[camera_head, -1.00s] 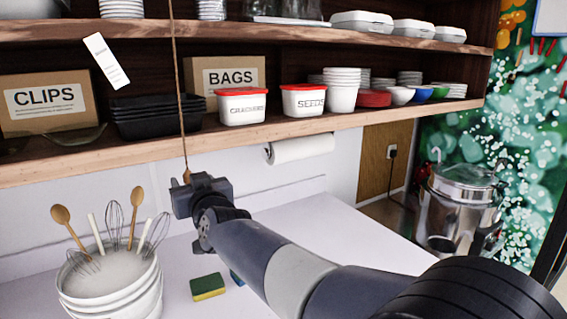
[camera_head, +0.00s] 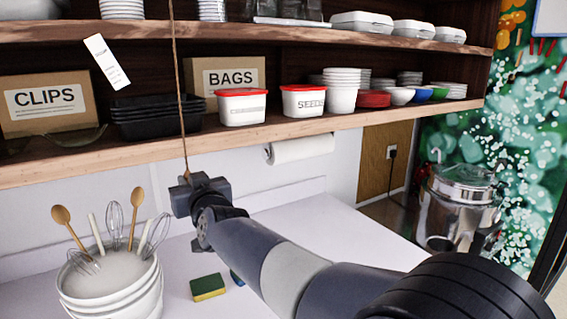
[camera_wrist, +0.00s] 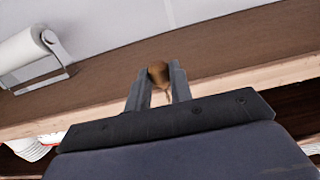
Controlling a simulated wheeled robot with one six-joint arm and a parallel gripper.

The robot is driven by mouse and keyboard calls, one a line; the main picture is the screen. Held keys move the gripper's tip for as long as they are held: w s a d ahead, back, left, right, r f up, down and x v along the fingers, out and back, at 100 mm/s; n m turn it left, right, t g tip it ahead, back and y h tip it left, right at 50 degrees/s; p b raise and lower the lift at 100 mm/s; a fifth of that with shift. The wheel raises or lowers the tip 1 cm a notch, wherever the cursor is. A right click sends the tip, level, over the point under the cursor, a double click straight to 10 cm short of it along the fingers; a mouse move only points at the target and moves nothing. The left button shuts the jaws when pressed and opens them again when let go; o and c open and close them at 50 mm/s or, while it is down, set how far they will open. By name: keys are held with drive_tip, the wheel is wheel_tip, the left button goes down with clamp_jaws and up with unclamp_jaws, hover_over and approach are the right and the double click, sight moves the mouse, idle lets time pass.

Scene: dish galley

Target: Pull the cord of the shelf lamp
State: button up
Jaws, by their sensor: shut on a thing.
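The lamp cord (camera_head: 179,80) is a thin brown string that hangs down in front of the shelves in the head view. Its lower end runs into my gripper (camera_head: 181,186), just below the lower shelf's front edge. In the wrist view, my gripper (camera_wrist: 158,78) is shut on the wooden knob (camera_wrist: 159,72) at the cord's end, with the knob between the two fingertips. The cord looks straight above the gripper. The lamp itself is not seen in either view.
The wooden lower shelf (camera_head: 90,166) is just above my gripper. A paper towel roll (camera_head: 300,149) hangs under it. A bucket of utensils (camera_head: 112,285) stands on the counter at left, with a sponge (camera_head: 208,287) beside it.

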drive_tip(key=shift+f, duration=0.15)
drive_tip(key=shift+f+b, duration=0.7)
drive_tip(key=shift+r, duration=0.1)
drive_tip(key=shift+r+p, duration=0.45)
drive_tip(key=shift+p, duration=0.15)
drive_tip(key=o, duration=1)
